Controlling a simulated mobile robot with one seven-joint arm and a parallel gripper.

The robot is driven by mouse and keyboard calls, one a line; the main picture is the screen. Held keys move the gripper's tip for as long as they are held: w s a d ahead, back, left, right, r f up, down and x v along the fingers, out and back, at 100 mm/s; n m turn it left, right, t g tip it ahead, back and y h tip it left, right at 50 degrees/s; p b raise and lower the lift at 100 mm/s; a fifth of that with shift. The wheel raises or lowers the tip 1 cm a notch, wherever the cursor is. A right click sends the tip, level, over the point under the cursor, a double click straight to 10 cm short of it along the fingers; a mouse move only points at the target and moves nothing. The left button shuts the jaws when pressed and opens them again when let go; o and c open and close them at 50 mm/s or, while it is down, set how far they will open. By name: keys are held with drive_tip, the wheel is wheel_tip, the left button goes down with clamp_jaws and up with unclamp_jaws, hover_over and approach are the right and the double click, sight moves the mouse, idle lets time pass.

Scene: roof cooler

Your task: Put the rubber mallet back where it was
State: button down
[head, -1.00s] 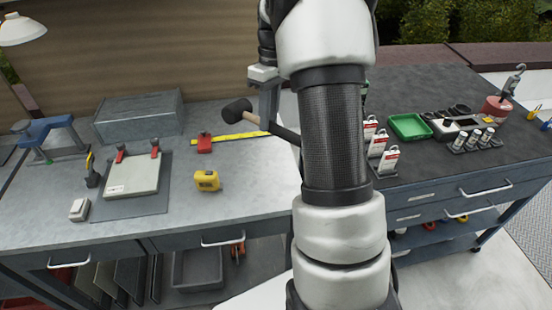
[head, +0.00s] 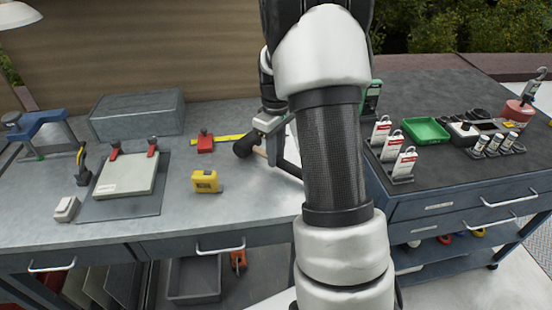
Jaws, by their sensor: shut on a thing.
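The rubber mallet (head: 246,146) has a black head and a pale wooden handle. It is in the head view, left of my arm, over the right part of the grey workbench (head: 250,210). My gripper (head: 268,150) is shut on its handle, just behind the head. The handle runs right and slightly down, and its dark end passes toward my arm. I cannot tell whether the mallet touches the bench. My arm hides the bench's right end and part of the gripper.
A yellow tape measure (head: 206,181), a red block-like tool (head: 205,141) on a yellow strip, and a clamped pale plate (head: 125,174) lie left of the mallet. A grey box (head: 137,115) stands behind. A darker cabinet at right holds a green tray (head: 427,130) and tags.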

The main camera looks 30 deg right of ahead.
drive_tip(key=shift+f, duration=0.6)
drive_tip(key=c, duration=1.6)
unclamp_jaws()
drive_tip(key=shift+o, duration=0.2)
